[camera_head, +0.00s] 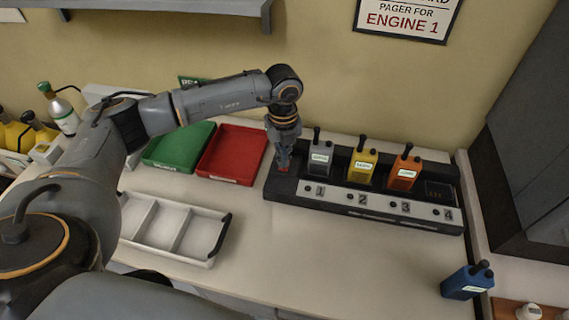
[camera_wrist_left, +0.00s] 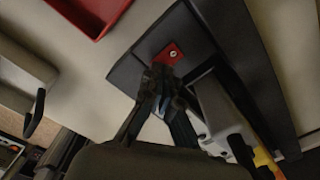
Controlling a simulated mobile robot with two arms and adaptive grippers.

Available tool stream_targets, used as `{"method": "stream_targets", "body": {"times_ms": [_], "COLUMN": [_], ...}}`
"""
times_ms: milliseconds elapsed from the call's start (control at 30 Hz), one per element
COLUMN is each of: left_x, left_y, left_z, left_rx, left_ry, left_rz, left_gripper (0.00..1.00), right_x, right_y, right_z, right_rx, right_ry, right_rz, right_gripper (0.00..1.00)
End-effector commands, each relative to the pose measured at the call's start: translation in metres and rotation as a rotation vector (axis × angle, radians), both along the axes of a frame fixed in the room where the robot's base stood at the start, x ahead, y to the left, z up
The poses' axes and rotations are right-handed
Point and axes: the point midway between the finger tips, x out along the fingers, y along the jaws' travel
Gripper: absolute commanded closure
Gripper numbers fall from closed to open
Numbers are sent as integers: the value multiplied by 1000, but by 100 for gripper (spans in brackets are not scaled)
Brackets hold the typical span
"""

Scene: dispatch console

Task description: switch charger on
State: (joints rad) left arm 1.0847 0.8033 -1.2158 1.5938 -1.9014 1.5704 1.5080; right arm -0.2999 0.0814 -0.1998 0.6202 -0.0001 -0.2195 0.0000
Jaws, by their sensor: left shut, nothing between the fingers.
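The black charger (camera_head: 363,209) stands on the counter against the wall, with slots numbered 1 to 4. A red switch plate with a small pale knob (camera_wrist_left: 171,54) is at its left end. My left gripper (camera_head: 283,163) points down over that end and largely hides the switch in the head view. In the left wrist view the shut, empty fingertips (camera_wrist_left: 160,75) are right beside the red plate; I cannot tell whether they touch it. Grey (camera_head: 320,158), yellow (camera_head: 361,166) and orange (camera_head: 404,172) radios stand in slots 1 to 3. Slot 4 (camera_head: 439,190) is empty. My right gripper is out of view.
A red tray (camera_head: 232,153) and a green tray (camera_head: 180,146) lie left of the charger. A white divided tray (camera_head: 172,228) is nearer. A blue radio (camera_head: 467,282) stands at the front right. The counter's middle front (camera_head: 330,265) is clear.

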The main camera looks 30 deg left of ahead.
Motion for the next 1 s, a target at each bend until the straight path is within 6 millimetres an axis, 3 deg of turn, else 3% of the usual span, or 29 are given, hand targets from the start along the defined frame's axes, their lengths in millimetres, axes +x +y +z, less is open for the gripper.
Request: {"method": "stream_targets", "body": {"times_ms": [1000], "left_x": [0], "left_y": [0], "left_z": [-16], "left_rx": [0], "left_ry": [0], "left_rz": [0], "left_gripper": [100], "right_x": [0], "right_y": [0], "right_z": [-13], "right_rx": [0], "right_ry": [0], "right_rz": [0], "right_gripper": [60]}}
